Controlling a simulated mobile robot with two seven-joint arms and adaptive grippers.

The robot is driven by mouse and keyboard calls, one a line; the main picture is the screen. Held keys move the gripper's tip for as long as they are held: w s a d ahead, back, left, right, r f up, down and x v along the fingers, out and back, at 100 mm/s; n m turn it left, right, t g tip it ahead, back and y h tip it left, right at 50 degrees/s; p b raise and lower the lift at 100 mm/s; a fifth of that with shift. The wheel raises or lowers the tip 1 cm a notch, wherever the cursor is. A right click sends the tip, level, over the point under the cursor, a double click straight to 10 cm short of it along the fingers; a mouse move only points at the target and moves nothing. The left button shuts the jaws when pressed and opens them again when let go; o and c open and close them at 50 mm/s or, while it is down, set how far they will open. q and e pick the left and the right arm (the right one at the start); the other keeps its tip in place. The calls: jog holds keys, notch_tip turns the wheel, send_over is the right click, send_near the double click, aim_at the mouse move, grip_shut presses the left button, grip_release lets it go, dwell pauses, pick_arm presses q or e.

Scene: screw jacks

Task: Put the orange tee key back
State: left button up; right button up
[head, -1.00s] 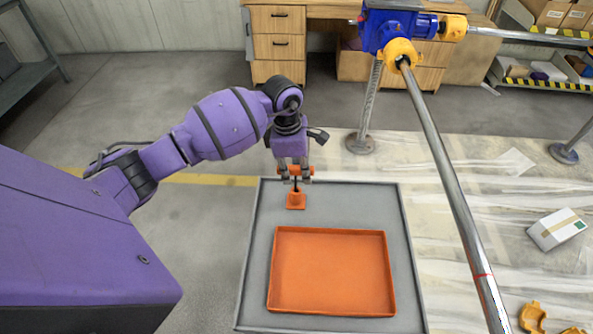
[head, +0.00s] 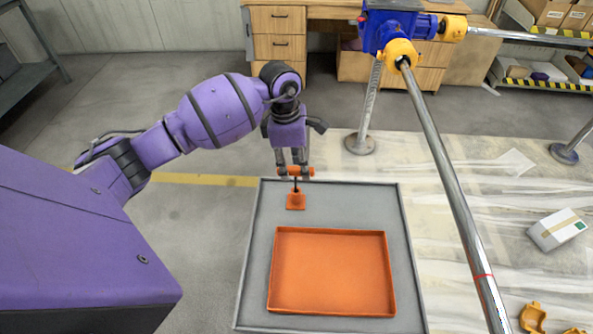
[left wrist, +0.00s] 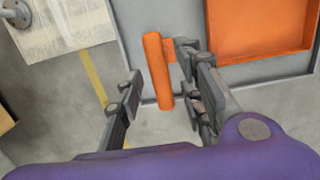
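The orange tee key (head: 296,171) stands upright, its crossbar handle on top and its dark shaft running down into a small orange holder (head: 296,201) on the grey tray. My left gripper (head: 294,174) is at the handle, pointing down. In the left wrist view, the orange handle (left wrist: 158,72) lies between the spread fingers of my left gripper (left wrist: 160,76), close to the right finger and clear of the left one. Whether the right finger touches it I cannot tell. My right gripper is not in view.
The grey tray (head: 257,235) also holds an empty orange bin (head: 330,272). A long steel shaft (head: 445,165) slants down from a blue gearbox (head: 385,28) right of the tray. A white box (head: 556,229) and yellow parts (head: 533,316) lie farther right.

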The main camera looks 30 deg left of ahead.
pick_arm(q)
notch_tip(320, 180, up, 9)
jog(key=a, duration=0.1)
jog(key=shift+s+f, duration=0.15)
jog(key=shift+s, duration=0.05)
